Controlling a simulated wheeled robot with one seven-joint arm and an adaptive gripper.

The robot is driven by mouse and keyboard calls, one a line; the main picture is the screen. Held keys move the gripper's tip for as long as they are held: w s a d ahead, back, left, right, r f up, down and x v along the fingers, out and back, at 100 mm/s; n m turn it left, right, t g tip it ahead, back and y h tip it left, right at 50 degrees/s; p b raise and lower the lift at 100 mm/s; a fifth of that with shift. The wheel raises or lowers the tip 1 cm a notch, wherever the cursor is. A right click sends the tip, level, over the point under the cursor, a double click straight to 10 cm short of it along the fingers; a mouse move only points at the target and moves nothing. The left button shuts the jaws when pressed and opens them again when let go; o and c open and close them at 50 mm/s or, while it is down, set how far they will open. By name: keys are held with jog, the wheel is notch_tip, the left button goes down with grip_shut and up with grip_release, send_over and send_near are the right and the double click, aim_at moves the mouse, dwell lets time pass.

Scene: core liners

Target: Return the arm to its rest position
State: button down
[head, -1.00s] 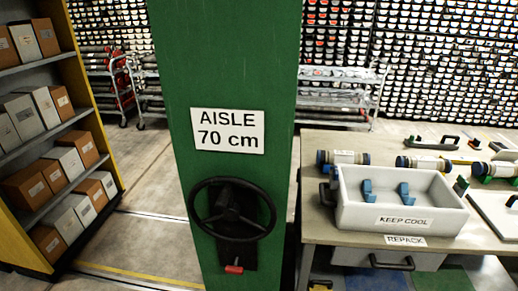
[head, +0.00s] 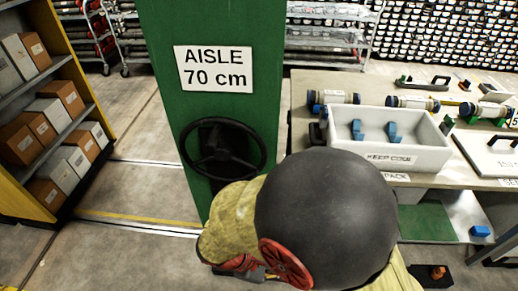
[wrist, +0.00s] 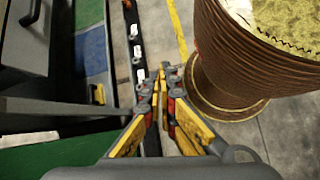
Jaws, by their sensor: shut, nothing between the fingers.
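In the wrist view my gripper (wrist: 162,88) points away from the camera, its yellow and grey fingers shut and empty above the floor. In the head view my arm, with a large dark rounded joint, tan covering and a red wheel-shaped part, fills the lower middle. It stands in front of the green pillar's lower part and the bench's near left corner. The fingertips cannot be made out clearly in the head view.
The green pillar (head: 215,110) bears a black handwheel (head: 222,150) and an AISLE 70 cm sign (head: 214,69). A bench (head: 310,92) at right carries a white KEEP COOL bin (head: 425,158) and core tubes. A box shelf (head: 68,98) stands left, with open floor between.

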jog(key=d+r+m+t+y, duration=0.1)
jog(key=d+r+m, duration=0.3)
jog(key=r, duration=0.5)
jog(key=d+r+m+t+y, duration=0.2)
jog(key=d+r+m+y, duration=0.1)
jog(key=r, duration=0.6)
jog(key=d+r+m+t+y, duration=0.2)
jog(key=d+r+m+y, duration=0.2)
jog(key=r+m, duration=0.3)
jog(key=shift+w+d+r+p, duration=0.25)
jog(key=shift+r+p, duration=0.2)
jog(key=shift+r, duration=0.5)
